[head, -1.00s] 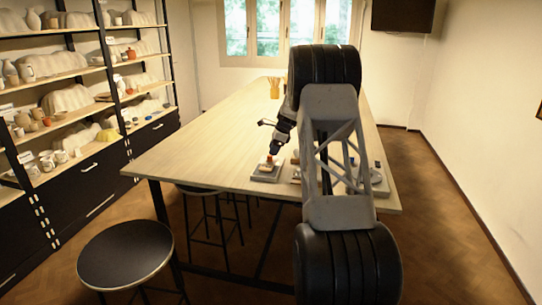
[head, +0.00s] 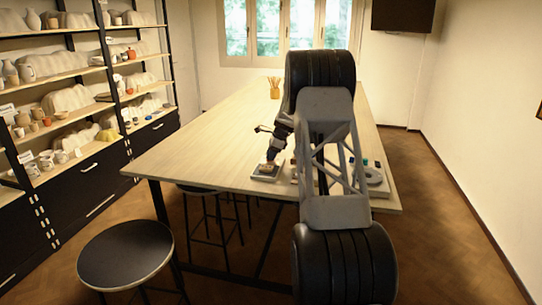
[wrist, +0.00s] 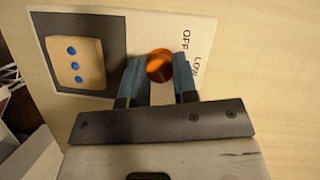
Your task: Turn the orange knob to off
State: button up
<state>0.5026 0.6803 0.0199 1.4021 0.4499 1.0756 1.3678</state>
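The orange knob (wrist: 159,65) shows in the wrist view between the two blue-grey fingers of my gripper (wrist: 160,74). The fingers stand close together with one on each side of the knob, and it fills the gap; they look shut on it. The knob sits by a white panel (wrist: 205,28) with the printed words OFF and LOW at its right. In the head view my gripper (head: 268,163) reaches down to the small unit (head: 264,176) near the table's front edge, and the knob is hard to make out there. The knob's pointing direction cannot be told.
A tan block with several blue dots (wrist: 75,64) lies on a dark patch beside the knob. The table (head: 215,150) is clear to the left. A pot of brushes (head: 275,88) stands farther back. Other items (head: 375,176) sit at the right, partly behind my arm.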

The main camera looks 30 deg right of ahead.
jog(key=shift+n, duration=0.3)
jog(key=shift+c, duration=0.3)
jog(key=n+g, duration=0.1)
jog(key=n, duration=0.1)
jog(key=n+g, duration=0.1)
jog(key=n, duration=0.1)
jog(key=shift+w+n+y, duration=0.15)
jog(key=shift+n+y, duration=0.15)
jog(key=shift+n, duration=0.1)
jog(key=n+g, duration=0.1)
jog(key=n, duration=0.2)
jog(key=n+g, duration=0.1)
jog(key=n, duration=0.2)
jog(key=shift+w+g+h, duration=0.15)
jog(key=shift+g+h, duration=0.15)
jog(key=shift+h, duration=0.1)
jog(key=n, duration=0.3)
jog(key=n+g+h, duration=0.1)
jog(key=n, duration=0.2)
jog(key=shift+w+a+n+g+h, duration=0.1)
jog(key=shift+n+g+h, duration=0.2)
jog(key=n+h, duration=0.1)
jog(key=n, duration=0.2)
jog(key=n+h, duration=0.1)
jog(key=n, duration=0.2)
jog(key=shift+a+g, duration=0.1)
jog(key=shift+g, duration=0.2)
jog(key=o, duration=0.9)
